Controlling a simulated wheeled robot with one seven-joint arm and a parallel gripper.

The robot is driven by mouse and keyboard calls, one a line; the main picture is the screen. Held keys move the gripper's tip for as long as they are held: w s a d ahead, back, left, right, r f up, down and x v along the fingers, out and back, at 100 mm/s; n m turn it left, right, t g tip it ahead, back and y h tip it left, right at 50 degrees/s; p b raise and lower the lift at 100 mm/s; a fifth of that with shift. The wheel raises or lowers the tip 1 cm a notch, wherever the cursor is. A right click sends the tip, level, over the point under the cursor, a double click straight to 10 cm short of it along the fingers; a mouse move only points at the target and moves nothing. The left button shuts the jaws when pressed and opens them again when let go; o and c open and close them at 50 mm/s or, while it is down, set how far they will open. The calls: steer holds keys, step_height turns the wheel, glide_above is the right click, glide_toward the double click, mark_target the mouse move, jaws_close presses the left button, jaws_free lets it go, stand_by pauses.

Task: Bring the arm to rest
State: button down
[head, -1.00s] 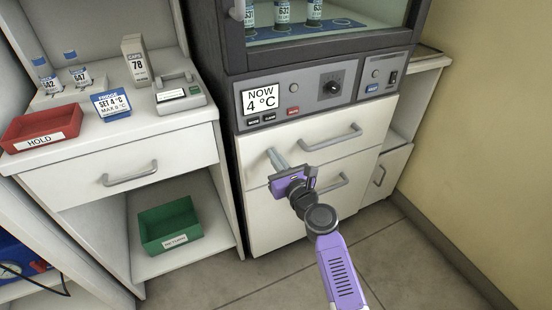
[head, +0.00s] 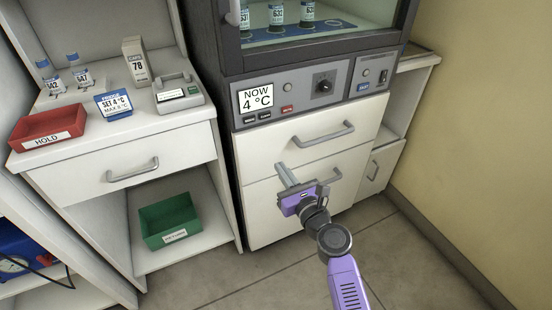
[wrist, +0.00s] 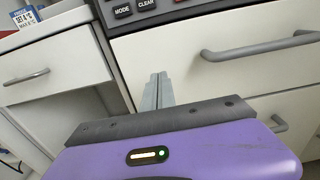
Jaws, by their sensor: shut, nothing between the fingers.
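My gripper (head: 282,174) is purple with grey fingers. It is in front of the drawer fronts under the incubator in the head view, shut and empty. In the wrist view the two fingers (wrist: 157,92) lie side by side, pointing at the white drawer front. The incubator (head: 321,59) is dark grey, and its panel display (head: 256,99) reads "NOW 4 °C". Several blue-labelled bottles stand behind its glass.
The upper drawer handle (head: 323,135) and lower handle (head: 324,181) are close to my gripper. On the left counter are a red HOLD tray (head: 47,131), a blue fridge card (head: 114,104) and bottles. A green bin (head: 171,222) sits on the shelf below. Bare floor lies in front.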

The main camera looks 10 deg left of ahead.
steer(key=s+d+n+t+h+p, duration=0.1)
steer(key=s+d+n+t+h, duration=0.4)
steer(key=s+d+n, duration=1.3)
steer(key=s+d+r+n+g+h, duration=0.2)
steer(key=s+d+n, duration=0.15)
steer(key=s, duration=0.75)
steer(key=s+d+r+n+g+h, duration=0.1)
steer(key=s+d+n+h, duration=0.2)
steer(key=s, duration=0.8)
steer(key=s+d+r+n+g, duration=0.25)
steer(key=s+n, duration=0.25)
steer(key=s, duration=0.6)
step_height(320, 180, up, 14)
steer(key=p, duration=1.5)
steer(key=shift+d+r, duration=0.15)
steer(key=shift+r, duration=0.1)
